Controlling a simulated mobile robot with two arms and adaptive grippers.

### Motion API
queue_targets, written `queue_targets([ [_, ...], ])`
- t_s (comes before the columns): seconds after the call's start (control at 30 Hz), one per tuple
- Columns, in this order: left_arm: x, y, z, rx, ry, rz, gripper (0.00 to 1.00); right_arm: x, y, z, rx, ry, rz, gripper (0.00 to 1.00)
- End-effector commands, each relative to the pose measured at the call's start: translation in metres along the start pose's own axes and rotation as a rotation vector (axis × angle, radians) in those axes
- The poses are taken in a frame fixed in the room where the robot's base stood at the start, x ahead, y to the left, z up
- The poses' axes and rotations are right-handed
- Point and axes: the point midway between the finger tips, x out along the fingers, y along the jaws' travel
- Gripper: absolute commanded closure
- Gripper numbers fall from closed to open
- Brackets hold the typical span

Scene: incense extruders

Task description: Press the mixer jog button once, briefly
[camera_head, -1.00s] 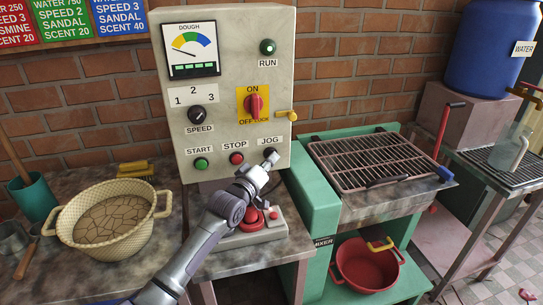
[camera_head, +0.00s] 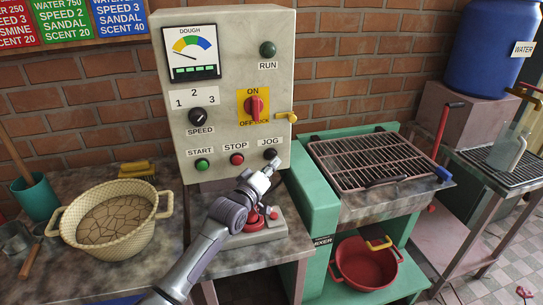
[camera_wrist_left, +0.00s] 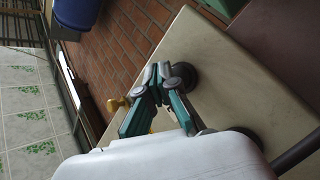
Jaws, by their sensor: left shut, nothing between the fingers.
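The black JOG button (camera_head: 270,154) is at the lower right of the grey control panel (camera_head: 225,75), under its JOG label. My left gripper (camera_head: 274,162) is shut and empty, its tip just below and in front of the button. The button shows above the tip. I cannot tell from this view whether a small gap separates them. In the left wrist view, the closed fingers (camera_wrist_left: 160,78) are close to the pale panel face. The RUN lamp (camera_head: 268,49) is dark green. My right gripper is not in view.
The red STOP button (camera_head: 237,159) and green START button (camera_head: 202,165) are left of JOG. A yellow lever (camera_head: 287,117) sticks out at the panel's right edge. A cream basin (camera_head: 110,243) stands at left.

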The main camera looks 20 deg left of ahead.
Motion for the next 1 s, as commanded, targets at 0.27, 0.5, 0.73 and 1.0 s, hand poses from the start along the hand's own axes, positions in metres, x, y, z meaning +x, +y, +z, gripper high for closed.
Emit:
queue_targets([
  [0.27,-0.015,0.014,0.009,-0.004,-0.001,-0.001,1.0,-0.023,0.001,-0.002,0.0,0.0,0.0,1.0],
  [0.5,-0.031,0.025,0.021,-0.003,-0.001,0.0,1.0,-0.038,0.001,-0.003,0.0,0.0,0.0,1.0],
  [0.73,-0.035,0.026,0.025,0.0,0.0,0.0,1.0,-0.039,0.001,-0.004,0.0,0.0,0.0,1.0],
  [1.0,-0.035,0.025,0.025,0.0,0.0,0.0,1.0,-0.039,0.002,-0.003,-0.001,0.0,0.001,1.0],
])
